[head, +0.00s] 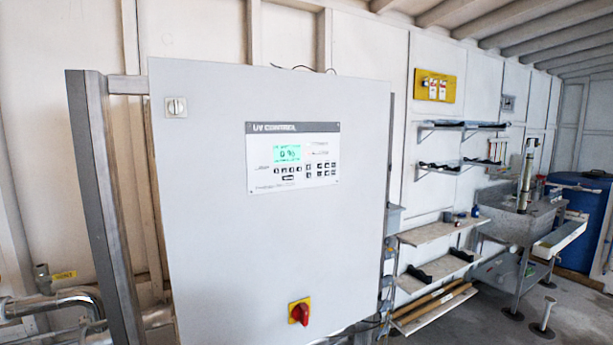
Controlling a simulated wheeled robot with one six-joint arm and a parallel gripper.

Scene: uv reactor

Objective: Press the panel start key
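A large light-grey control cabinet (210,230) stands close in front of me in the head view. Its control panel (318,183) is a white plate with a dark header on the upper right of the door. A lit green display (287,154) on the panel reads what looks like 0 %. Rows of small dark keys (310,171) sit below and beside the display. Their labels are too small to read, so I cannot tell which is the start key. My gripper is not in view.
A red rotary switch (300,311) on a yellow plate protrudes low on the door. A small lock or knob (176,107) sits at its upper left. A grey post (105,210) and pipes (60,300) stand left. Shelves (440,235) and a sink (515,218) are right.

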